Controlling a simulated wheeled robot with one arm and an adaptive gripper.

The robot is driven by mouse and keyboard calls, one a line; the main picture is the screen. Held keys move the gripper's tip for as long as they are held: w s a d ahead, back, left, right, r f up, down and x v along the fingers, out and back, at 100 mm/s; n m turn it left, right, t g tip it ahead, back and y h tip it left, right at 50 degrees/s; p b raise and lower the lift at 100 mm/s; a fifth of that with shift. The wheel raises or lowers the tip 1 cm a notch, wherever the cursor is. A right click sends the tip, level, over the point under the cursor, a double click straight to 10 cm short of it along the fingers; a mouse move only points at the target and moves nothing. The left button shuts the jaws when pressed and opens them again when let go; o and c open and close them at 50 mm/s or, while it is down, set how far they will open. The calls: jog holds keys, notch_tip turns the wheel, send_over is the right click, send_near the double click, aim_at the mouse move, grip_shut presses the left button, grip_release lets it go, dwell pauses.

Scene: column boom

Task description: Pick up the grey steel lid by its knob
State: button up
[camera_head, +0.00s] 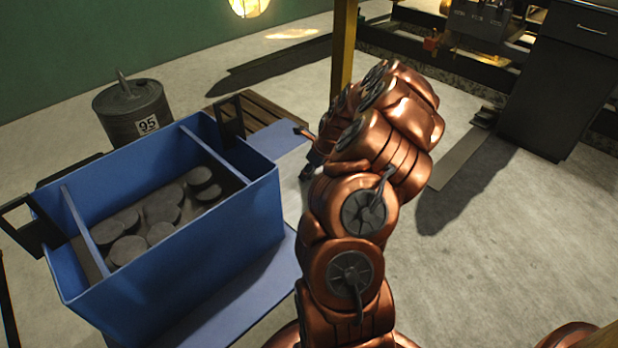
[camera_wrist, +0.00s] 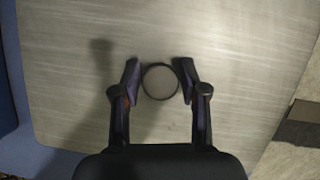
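The grey steel lid (camera_wrist: 225,60) fills most of the wrist view as a brushed flat plate with rounded corners. Its round knob (camera_wrist: 160,81) sits near the middle. My gripper (camera_wrist: 159,80) is open, with one dark finger on each side of the knob. A narrow gap seems to show at each side; I cannot tell the height of the fingertips over the plate.
A blue crate (camera_head: 190,272) holding several grey discs (camera_head: 160,233) stands left of my arm, with black upright handles. A dark drum (camera_head: 133,110) marked 95 and a wooden pallet (camera_head: 262,107) are behind it. A yellow post (camera_head: 343,50) rises behind my arm. Open floor lies to the right.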

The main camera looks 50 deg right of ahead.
grip_shut()
dwell(0.3)
